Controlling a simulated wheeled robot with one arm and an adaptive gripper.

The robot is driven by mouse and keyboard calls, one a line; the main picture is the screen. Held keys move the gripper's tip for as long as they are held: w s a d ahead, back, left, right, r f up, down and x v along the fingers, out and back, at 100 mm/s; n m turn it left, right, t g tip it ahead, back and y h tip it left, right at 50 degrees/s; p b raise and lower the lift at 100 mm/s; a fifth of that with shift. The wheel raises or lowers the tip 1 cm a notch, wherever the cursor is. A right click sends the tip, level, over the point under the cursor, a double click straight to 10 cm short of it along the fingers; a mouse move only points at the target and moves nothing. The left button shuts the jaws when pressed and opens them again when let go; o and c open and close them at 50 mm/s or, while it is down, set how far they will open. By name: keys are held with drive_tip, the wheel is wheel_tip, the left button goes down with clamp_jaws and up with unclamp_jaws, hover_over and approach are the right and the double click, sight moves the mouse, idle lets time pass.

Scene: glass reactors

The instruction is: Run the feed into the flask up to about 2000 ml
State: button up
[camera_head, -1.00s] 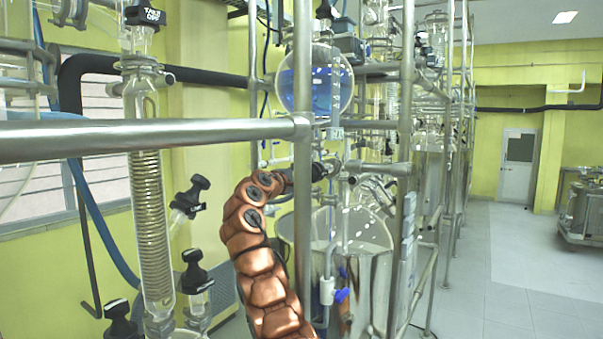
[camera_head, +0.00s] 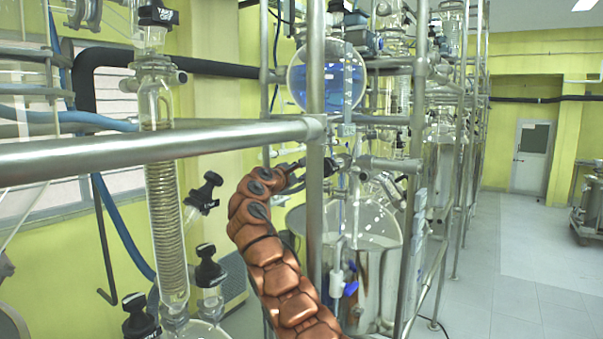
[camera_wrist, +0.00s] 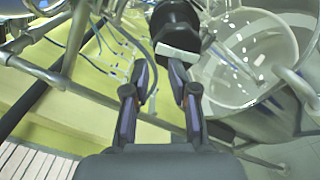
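A round glass flask (camera_head: 327,75) holding blue liquid hangs behind a steel post in the head view. Its scale marks are too small to read. Below it stands a large clear glass vessel (camera_head: 378,238) with thin tubing and a blue-handled valve (camera_head: 351,288). My gripper (camera_head: 304,170) is at the end of my orange arm, beside the post and below the round flask. In the wrist view its two dark fingers (camera_wrist: 159,66) are apart with nothing between them. A black knob with a white label (camera_wrist: 176,28) lies just beyond the fingertips; I cannot tell whether they touch.
A thick steel rail (camera_head: 150,148) crosses in front at the left, joining the upright post (camera_head: 315,220). A glass coil column (camera_head: 165,215) with black-capped valves (camera_head: 209,270) stands at the left. Clear floor (camera_head: 520,270) lies to the right.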

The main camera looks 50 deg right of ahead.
drive_tip(key=o, duration=0.3)
drive_tip(key=shift+s+d+f, duration=0.2)
drive_tip(key=shift+d+f, duration=0.05)
drive_tip(key=shift+d, duration=0.15)
drive_tip(key=o, duration=0.6)
drive_tip(key=shift+c, duration=0.2)
drive_tip(key=a+b, duration=0.9)
drive_tip(key=shift+s+b, duration=0.15)
drive_tip(key=shift+b, duration=0.15)
idle(0.4)
idle(0.4)
